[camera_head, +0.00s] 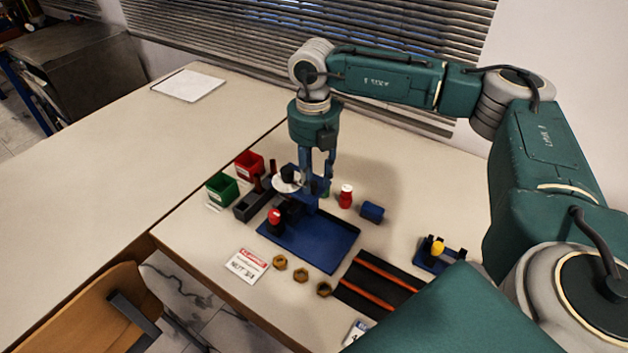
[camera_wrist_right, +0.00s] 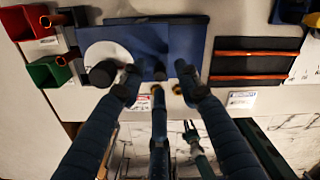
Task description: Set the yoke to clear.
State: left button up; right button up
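The gauge rig stands on a blue base plate (camera_head: 318,243). It has a white disc (camera_head: 283,186) with a black knob (camera_head: 288,172), and a red-topped part (camera_head: 275,217) sits lower at its left. I cannot tell which part is the yoke. My right gripper (camera_head: 318,190) points down over the rig, just right of the disc. In the right wrist view its fingers (camera_wrist_right: 157,88) are spread, with nothing seen between them; the white disc (camera_wrist_right: 100,52) and black knob (camera_wrist_right: 102,73) are by the left finger. A small pronged shape (camera_wrist_right: 192,138) low in that view may be my left gripper.
Red (camera_head: 249,163) and green (camera_head: 222,187) bins stand left. A red-capped bottle (camera_head: 346,196) and blue cylinder (camera_head: 372,212) are behind right. A warning card (camera_head: 246,265), several brass nuts (camera_head: 300,275) and a black mat with orange rods (camera_head: 378,285) lie in front.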

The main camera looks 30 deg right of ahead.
aim_at(300, 193)
jog(key=shift+f, duration=1.4)
pick_arm(q)
jog(key=shift+w+d+r, duration=0.1)
jog(key=shift+w+r, duration=0.2)
jog(key=shift+w, duration=0.25)
